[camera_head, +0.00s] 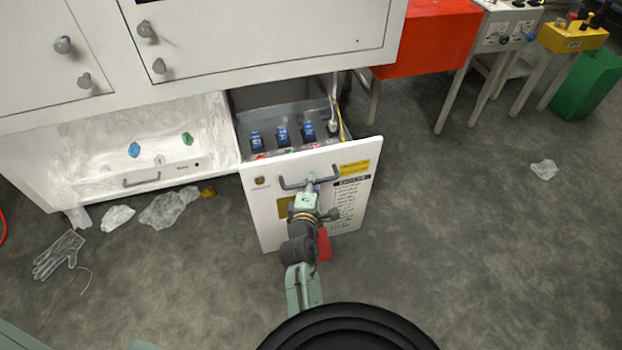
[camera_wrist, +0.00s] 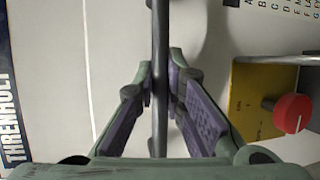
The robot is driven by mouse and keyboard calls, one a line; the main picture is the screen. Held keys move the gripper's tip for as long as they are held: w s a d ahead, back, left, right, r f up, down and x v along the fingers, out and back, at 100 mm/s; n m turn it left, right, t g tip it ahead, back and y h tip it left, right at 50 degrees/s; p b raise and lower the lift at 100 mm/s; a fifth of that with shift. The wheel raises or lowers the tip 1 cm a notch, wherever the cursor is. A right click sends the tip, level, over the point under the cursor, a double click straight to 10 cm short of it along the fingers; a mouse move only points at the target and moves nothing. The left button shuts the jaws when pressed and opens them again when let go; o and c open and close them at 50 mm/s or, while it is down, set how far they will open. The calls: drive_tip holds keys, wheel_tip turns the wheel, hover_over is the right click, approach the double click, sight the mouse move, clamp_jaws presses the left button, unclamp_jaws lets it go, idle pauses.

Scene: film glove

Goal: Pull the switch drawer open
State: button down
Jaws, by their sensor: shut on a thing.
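The switch drawer (camera_head: 275,212) is a white-fronted drawer under the cabinet. It stands pulled out, and its inside shows several blue switches (camera_head: 282,135). Its dark bar handle (camera_head: 292,185) runs across the upper front. My gripper (camera_head: 312,184) is at the handle's middle. In the wrist view, the two purple-padded fingers of my gripper (camera_wrist: 162,85) are closed on either side of the handle bar (camera_wrist: 160,45). The part of the handle between the pads is partly hidden by the fingers. My arm hides part of the drawer front.
A white open tray-like drawer (camera_head: 180,165) is at left, with crumpled clear film (camera_head: 168,208) on the floor below. A clear glove (camera_head: 60,255) lies further left. A yellow plate with a red knob (camera_wrist: 292,113) is beside the handle. Floor at right is mostly clear, with one film scrap (camera_head: 544,170).

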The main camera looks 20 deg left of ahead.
drive_tip(key=shift+s, duration=0.1)
idle(0.3)
drive_tip(key=c, duration=1.6)
unclamp_jaws()
drive_tip(key=shift+c, duration=0.2)
